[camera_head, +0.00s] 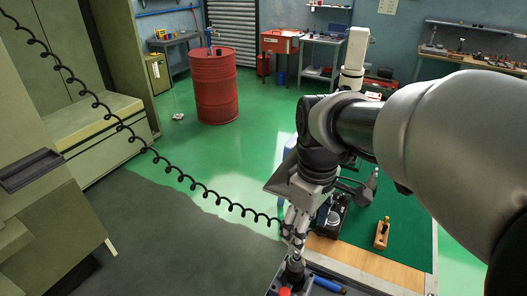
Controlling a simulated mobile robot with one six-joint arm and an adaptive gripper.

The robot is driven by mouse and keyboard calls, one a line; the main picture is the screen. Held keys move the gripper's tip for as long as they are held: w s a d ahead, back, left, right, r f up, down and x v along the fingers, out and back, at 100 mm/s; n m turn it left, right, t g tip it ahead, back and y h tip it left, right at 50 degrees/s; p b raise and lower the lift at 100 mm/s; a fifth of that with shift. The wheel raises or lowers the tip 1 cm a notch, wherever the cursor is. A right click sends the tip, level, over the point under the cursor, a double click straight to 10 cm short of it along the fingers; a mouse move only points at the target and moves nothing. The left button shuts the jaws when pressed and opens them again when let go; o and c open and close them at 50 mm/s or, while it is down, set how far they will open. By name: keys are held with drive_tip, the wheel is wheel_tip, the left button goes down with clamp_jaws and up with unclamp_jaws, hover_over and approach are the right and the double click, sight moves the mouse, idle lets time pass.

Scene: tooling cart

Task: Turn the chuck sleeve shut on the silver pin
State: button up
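My gripper (296,246) points down at the front edge of the cart, seen small and partly from behind my arm. Its two fingers come down close together just above or around a dark grey, chuck-like part (294,269), which I take to be the chuck sleeve. I cannot tell whether the fingers touch it or how far apart they are. The silver pin cannot be made out; the fingers may hide it.
A red part (284,292) and a blue handle (329,285) lie close to the chuck. A wooden block with a brass-coloured piece (382,234) stands on the green mat (408,240) to the right. A black coiled cord (176,172) hangs across the left.

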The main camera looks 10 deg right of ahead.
sight(298, 261)
drive_tip(key=shift+n, duration=0.5)
drive_tip(key=f+b, duration=0.1)
drive_tip(key=f, duration=0.5)
drive_tip(key=w+f+b, duration=0.1)
drive_tip(key=f+b, duration=0.1)
drive_tip(key=f, duration=0.4)
drive_tip(key=f+b, duration=0.2)
drive_tip(key=f, duration=0.4)
drive_tip(key=shift+w+f, duration=0.15)
drive_tip(key=shift+w, duration=0.05)
drive_tip(key=shift+c, duration=0.3)
drive_tip(key=c, duration=1)
